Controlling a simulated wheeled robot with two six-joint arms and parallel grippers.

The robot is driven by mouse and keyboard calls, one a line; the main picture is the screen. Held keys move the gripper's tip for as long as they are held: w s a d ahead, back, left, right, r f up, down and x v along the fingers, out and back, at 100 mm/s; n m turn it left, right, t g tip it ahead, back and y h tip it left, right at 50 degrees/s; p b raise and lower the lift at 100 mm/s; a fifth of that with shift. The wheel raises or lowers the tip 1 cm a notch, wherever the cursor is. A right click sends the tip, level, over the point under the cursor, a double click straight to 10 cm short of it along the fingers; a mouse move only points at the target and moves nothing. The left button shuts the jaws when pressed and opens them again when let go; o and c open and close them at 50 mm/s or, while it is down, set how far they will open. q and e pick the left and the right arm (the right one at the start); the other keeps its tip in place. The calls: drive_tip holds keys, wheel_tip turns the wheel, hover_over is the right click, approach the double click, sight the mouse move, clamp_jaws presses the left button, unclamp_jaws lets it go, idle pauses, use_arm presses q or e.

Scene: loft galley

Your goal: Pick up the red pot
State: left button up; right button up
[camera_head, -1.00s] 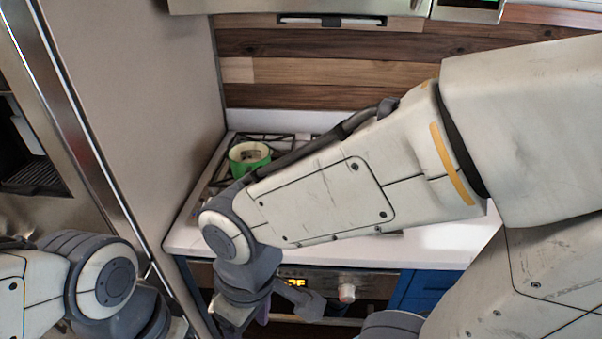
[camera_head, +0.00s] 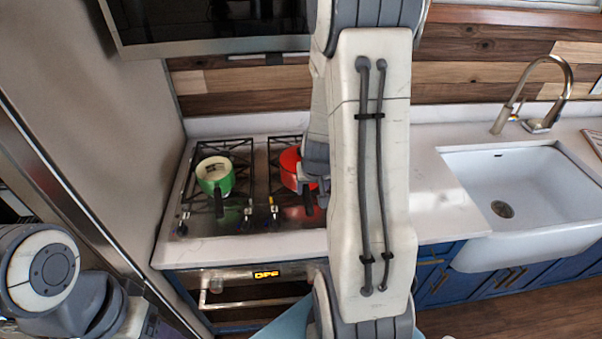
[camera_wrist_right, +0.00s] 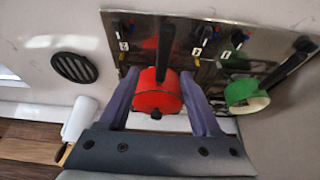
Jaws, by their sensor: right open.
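The red pot (camera_head: 291,168) stands on the right side of the stove in the head view, partly hidden by my right arm. In the right wrist view the red pot (camera_wrist_right: 158,93) lies between the two fingers, its long black handle pointing away from the palm. My right gripper (camera_wrist_right: 159,76) is open, with a finger on either side of the pot; a small gap shows on the right. I cannot tell whether the left finger touches. In the head view this gripper is mostly behind my arm. My left gripper is out of view; only its arm shows at lower left.
A green pot (camera_head: 214,176) stands on the left burner; the right wrist view shows it beside the right finger (camera_wrist_right: 243,94). The stove (camera_head: 240,247) has knobs along its front. A white sink (camera_head: 548,235) with a faucet (camera_head: 563,70) is at right. A tall panel (camera_head: 110,130) bounds the left.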

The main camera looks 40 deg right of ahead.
sight(307, 197)
drive_tip(key=b+x, duration=0.2)
drive_tip(key=x, duration=0.2)
drive_tip(key=shift+f, duration=0.25)
drive_tip(key=shift+w+p+x, duration=0.15)
drive_tip(key=shift+p+x, duration=0.05)
drive_tip(key=shift+x, duration=1.1)
drive_tip(key=shift+w+p+x, duration=0.15)
drive_tip(key=shift+p+x, duration=0.05)
drive_tip(key=shift+x, duration=1.05)
drive_tip(key=shift+a+r, duration=0.1)
clamp_jaws()
drive_tip(key=shift+w+r, duration=0.15)
